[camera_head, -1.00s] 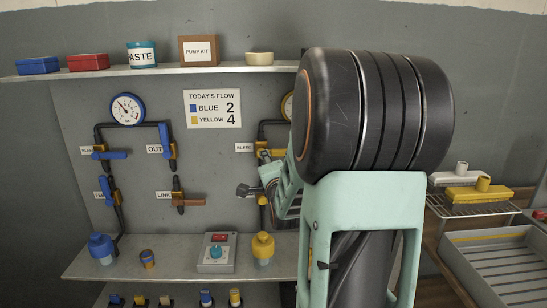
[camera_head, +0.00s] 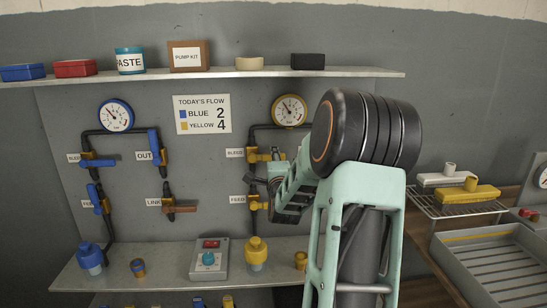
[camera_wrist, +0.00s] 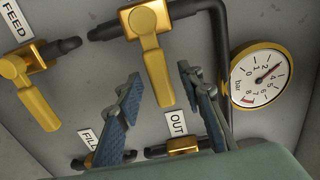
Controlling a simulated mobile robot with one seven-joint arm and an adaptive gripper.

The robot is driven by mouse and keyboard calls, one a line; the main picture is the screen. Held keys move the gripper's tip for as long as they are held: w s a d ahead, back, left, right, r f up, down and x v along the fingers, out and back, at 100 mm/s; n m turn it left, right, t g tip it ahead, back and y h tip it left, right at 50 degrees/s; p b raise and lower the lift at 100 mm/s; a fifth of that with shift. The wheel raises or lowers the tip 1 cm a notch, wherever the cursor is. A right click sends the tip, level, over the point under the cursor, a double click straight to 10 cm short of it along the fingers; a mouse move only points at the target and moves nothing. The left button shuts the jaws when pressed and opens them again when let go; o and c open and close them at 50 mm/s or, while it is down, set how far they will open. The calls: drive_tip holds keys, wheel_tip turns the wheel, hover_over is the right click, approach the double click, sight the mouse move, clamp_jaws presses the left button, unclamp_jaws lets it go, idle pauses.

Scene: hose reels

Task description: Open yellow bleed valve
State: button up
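The yellow bleed valve (camera_head: 262,156) is on the wall panel beside its BLEED label, below the yellow-rimmed gauge. In the wrist view the bleed valve (camera_wrist: 137,20) is at the top middle, and its yellow handle (camera_wrist: 152,62) lies crosswise to the dark pipe. My gripper (camera_wrist: 159,75) is open, with one finger on each side of the handle's lower end; I cannot tell whether either touches it. In the head view my gripper (camera_head: 277,182) is in front of the panel, just below and right of the bleed valve.
The yellow FEED valve (camera_wrist: 26,82) is close to the left in the wrist view. The yellow gauge (camera_wrist: 262,73) is close to the right. FILL and OUT valves (camera_wrist: 182,146) are partly hidden behind my fingers. A shelf (camera_head: 240,73) runs above the panel, and a bench (camera_head: 150,272) juts out below.

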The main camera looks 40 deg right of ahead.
drive_tip(key=shift+x, duration=0.95)
clamp_jaws()
